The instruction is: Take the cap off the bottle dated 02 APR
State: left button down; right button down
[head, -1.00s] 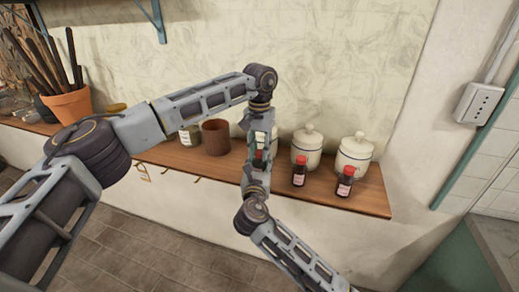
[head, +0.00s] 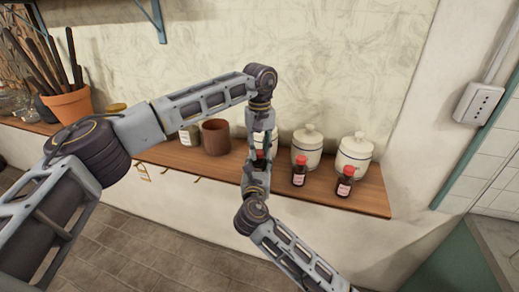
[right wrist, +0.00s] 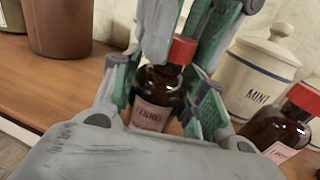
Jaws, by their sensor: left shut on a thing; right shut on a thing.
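A brown bottle with a red cap (right wrist: 183,50) and a pink label (right wrist: 150,116) stands upright on the shelf between my grippers. Its label print is too blurred to read. My right gripper (right wrist: 165,100) is shut on the bottle's body (right wrist: 163,88). My left gripper (head: 260,143) comes down from above and is shut on the cap, with fingers on both sides of it. The cap appears at the bottle's neck; any gap is hidden by a finger. In the head view the arms mostly hide this bottle. Two similar red-capped bottles (head: 299,172) (head: 344,183) stand to the right, labels unreadable.
White lidded jars (head: 307,148) (head: 354,155) stand behind the bottles. A brown cup (head: 215,137), a labelled jar (head: 189,136) and a terracotta pot (head: 69,105) stand to the left on the wooden shelf (head: 325,198). Bare shelf lies at its right end.

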pick_arm(q)
jog(key=n, duration=2.4)
jog(key=shift+n, duration=0.3)
jog(key=n, duration=0.3)
jog(key=shift+r+n, duration=0.1)
jog(key=shift+n, duration=0.3)
jog(key=n, duration=0.3)
jog(key=shift+n, duration=0.4)
jog(key=n, duration=0.6)
jog(key=shift+n, duration=0.4)
jog(key=n, duration=0.4)
jog(key=shift+n, duration=0.3)
jog(key=n, duration=0.4)
jog(key=shift+r, duration=1.3)
